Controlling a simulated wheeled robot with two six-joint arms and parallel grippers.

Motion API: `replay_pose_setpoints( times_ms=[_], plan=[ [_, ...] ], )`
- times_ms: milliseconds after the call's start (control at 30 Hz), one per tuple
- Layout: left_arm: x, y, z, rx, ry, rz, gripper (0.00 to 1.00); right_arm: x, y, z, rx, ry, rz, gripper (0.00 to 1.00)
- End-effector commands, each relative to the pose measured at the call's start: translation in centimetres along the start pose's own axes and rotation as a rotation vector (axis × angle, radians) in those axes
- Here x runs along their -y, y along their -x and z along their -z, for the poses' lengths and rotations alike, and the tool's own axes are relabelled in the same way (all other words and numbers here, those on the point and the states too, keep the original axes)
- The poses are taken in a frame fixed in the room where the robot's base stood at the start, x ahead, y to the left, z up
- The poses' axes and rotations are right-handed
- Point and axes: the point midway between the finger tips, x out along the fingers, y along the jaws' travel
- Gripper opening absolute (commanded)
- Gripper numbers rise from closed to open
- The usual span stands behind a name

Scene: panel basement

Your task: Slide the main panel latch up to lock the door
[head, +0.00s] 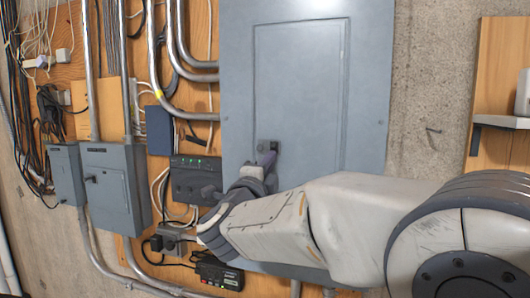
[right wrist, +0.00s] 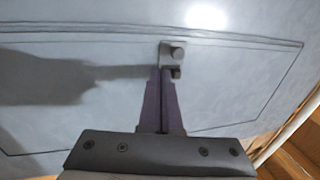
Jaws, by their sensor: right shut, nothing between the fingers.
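The large grey main panel (head: 305,35) stands upright in the middle of the head view, with its rectangular door closed. The latch (head: 263,146) is a small plate with a dark knob at the door's lower left edge. It also shows in the right wrist view (right wrist: 166,48), with a round knob and a smaller dark piece beside it. My right gripper (head: 267,159) is shut and empty, its purple-grey fingers just below the latch in the head view. In the wrist view its fingertips (right wrist: 164,71) are right at the latch; I cannot tell whether they touch. My left gripper is out of view.
Left of the panel are smaller grey boxes (head: 108,185), metal conduits (head: 127,70), loose cables and a black device (head: 194,172) with green lights. A wooden board with a shelf (head: 497,121) is at the right. Bare concrete wall (head: 430,70) lies between.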

Motion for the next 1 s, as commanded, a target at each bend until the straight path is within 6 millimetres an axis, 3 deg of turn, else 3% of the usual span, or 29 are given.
replay_pose_setpoints(
  times_ms=[267,1000],
  plan=[
    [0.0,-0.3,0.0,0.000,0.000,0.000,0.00,0.1,0.5,-0.1,0.002,-0.001,0.000,0.00],
    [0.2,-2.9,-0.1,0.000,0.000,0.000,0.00,1.5,6.2,-0.1,0.002,-0.002,0.001,0.00]
  ],
)
